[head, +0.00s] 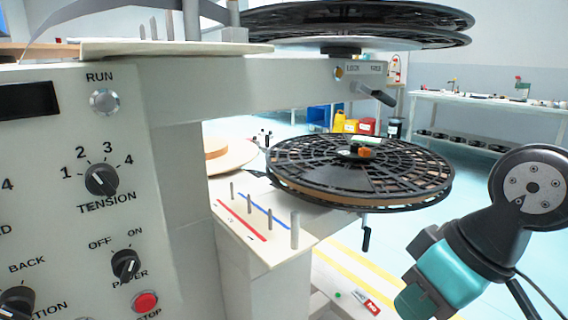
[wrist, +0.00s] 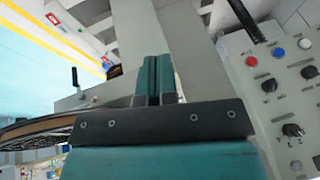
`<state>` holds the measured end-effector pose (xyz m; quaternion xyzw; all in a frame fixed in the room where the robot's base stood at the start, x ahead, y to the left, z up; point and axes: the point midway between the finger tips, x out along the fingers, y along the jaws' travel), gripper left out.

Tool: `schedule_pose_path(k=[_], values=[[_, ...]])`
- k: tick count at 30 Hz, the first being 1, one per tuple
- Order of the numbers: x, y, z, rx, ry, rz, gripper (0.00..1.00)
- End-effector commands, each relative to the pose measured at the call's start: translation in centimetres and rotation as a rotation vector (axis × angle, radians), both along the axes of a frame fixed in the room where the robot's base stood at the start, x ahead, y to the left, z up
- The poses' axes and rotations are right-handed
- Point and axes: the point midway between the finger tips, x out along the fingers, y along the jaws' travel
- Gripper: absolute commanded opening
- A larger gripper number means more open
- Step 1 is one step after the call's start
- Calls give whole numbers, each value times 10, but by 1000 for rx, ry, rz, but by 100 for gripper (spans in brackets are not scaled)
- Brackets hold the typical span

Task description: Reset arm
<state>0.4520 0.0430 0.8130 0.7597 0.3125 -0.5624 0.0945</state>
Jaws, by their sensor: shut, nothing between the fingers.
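My gripper (wrist: 155,68) shows in the wrist view with its two teal fingers closed together and nothing between them. It lies in front of the pale machine frame; I cannot tell how far from it. In the head view my dark and teal arm comes in at the lower right, clear of the black reel (head: 360,172). The fingers are hard to make out there.
The rewind machine's control panel (head: 60,195) fills the left, with knobs and a red stop button (head: 145,302). A platform with pegs (head: 262,232) stands beside the reel. A larger reel (head: 355,22) sits above. A white bench (head: 490,100) stands behind.

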Motion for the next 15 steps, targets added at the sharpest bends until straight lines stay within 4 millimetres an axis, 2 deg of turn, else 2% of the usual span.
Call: schedule_pose_path(k=[1, 3, 4, 6, 11, 15], values=[[-22, 2, 3, -1, 63, 23, 0], [-53, 3, 7, -14, 157, 54, 0], [-57, 2, 18, -18, 174, 56, 0], [-54, 2, 41, -17, 170, 51, 0], [-53, 2, 81, -18, 168, 51, 0], [-53, 2, 127, -17, 167, 51, 0]])
